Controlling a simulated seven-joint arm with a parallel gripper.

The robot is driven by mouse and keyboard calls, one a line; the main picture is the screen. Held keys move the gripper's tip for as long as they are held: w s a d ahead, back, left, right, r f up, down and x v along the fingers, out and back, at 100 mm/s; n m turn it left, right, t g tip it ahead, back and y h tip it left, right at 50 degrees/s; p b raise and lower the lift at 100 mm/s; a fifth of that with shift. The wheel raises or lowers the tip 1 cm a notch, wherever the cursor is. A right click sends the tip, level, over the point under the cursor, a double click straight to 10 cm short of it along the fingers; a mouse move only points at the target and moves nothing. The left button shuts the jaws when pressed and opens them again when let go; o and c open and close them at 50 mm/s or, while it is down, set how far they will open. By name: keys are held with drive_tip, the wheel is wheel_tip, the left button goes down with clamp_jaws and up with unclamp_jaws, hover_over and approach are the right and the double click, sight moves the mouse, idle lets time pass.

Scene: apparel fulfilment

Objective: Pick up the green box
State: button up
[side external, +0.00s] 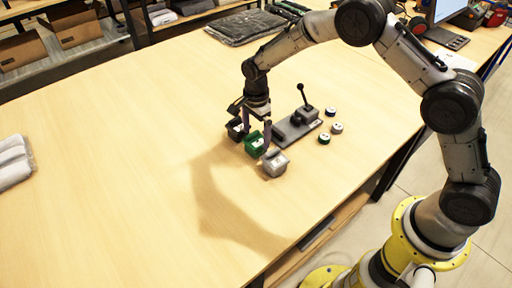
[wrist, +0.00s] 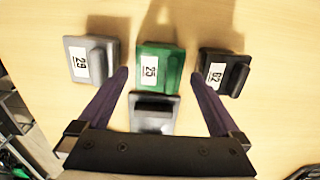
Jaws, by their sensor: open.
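The green box (side external: 254,144) stands on the table in the middle of a row of three small boxes. In the wrist view the green box (wrist: 160,68) carries a white label reading 25. My gripper (side external: 257,136) is open and pointing down over the row. In the wrist view the fingertips of my gripper (wrist: 159,76) lie on either side of the green box, in the gaps beside its neighbours. I cannot tell whether they touch it or how low they reach.
A light grey box (side external: 275,164) labelled 29 and a black box (side external: 235,129) labelled 62 stand close on either side. A grey base with a lever (side external: 305,114) and several small round pots (side external: 336,128) are nearby. The table's left side is mostly clear.

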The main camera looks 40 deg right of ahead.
sight(256, 140)
drive_tip(key=shift+s+f, duration=0.1)
drive_tip(key=shift+f, duration=1.9)
drive_tip(key=c, duration=1.2)
drive_tip(key=shift+r, duration=0.1)
drive_tip(key=shift+c, duration=0.2)
